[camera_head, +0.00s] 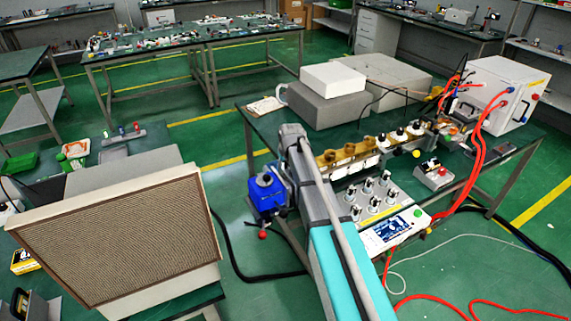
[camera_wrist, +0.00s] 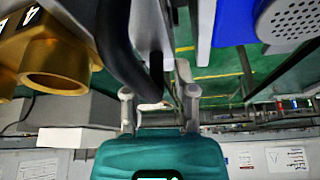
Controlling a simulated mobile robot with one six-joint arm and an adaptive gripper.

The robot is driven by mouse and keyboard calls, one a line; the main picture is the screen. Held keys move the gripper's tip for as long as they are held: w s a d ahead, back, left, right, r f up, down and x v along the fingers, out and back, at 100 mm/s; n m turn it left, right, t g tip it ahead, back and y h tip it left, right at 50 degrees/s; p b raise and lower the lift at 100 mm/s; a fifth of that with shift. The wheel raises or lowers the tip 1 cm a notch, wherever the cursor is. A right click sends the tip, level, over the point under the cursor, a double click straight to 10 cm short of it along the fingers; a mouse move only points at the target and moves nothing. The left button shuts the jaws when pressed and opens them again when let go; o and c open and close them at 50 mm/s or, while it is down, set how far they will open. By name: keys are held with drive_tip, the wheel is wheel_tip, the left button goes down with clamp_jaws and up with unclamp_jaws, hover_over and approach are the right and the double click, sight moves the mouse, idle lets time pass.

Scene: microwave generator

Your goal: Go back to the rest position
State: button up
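My gripper (camera_wrist: 158,95) shows in the wrist view with its two fingers spread apart on a teal body, and I see nothing held between them. A black hose or bar (camera_wrist: 120,40) passes close in front of the fingers. Gold rings (camera_wrist: 55,68) are at the left and a blue unit with a perforated grey disc (camera_wrist: 290,22) is at the upper right. In the head view my grey and teal arm reaches up over the near edge of the equipment bench (camera_head: 243,118); my gripper cannot be made out there.
The blue unit (camera_head: 266,192) stands left of my arm. Gold rings (camera_head: 349,150), a knobbed panel (camera_head: 375,197) and a white box (camera_head: 497,92) with red cables (camera_head: 472,165) are to the right. A large filter-like panel (camera_head: 115,240) fills the lower left.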

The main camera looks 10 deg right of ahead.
drive_tip(key=shift+o, duration=0.7)
drive_tip(key=shift+r, duration=0.1)
